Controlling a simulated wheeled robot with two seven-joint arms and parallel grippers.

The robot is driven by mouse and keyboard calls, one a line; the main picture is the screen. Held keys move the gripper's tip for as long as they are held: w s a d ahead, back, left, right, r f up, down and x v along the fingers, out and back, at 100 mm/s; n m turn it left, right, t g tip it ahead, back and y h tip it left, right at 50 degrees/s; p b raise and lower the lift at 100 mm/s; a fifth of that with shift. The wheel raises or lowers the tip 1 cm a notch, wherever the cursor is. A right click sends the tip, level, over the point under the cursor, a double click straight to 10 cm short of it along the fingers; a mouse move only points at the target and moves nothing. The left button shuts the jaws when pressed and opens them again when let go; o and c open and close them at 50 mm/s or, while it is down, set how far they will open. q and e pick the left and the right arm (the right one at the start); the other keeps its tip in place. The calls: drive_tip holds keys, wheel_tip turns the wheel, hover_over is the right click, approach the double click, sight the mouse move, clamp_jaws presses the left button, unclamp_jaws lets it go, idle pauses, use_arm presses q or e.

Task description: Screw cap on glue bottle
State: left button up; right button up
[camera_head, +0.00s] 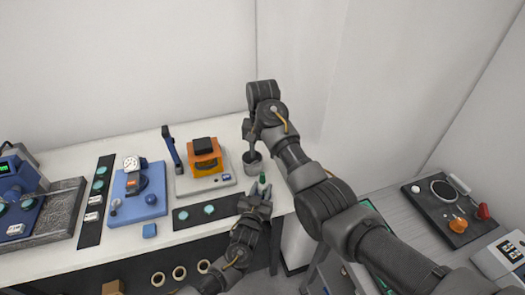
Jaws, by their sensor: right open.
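A small green item (262,180), which looks like the glue bottle or its top, stands near the right end of the white table, just in front of a grey cup (253,164). My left gripper (257,196) is at the table's front edge, with its fingers around or just in front of the green item; I cannot tell whether they touch it. My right gripper (250,147) is open and points down, above or just behind the grey cup. Its fingertips are small and partly hidden by the arm. I cannot make out a separate cap.
An orange device (204,157) on a white base stands left of the cup. A dark strip with pale discs (209,209) lies in front of it. A blue gauge stand (138,192) is farther left.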

use_arm(q)
drive_tip(key=o, duration=0.3)
use_arm(e)
drive_tip(key=shift+f+b, duration=0.8)
drive_tip(key=shift+f, duration=0.15)
use_arm(q)
drive_tip(key=v, duration=1)
drive_tip(key=shift+s, duration=0.35)
drive_tip(key=shift+a, duration=0.1)
use_arm(e)
drive_tip(key=shift+f, duration=0.1)
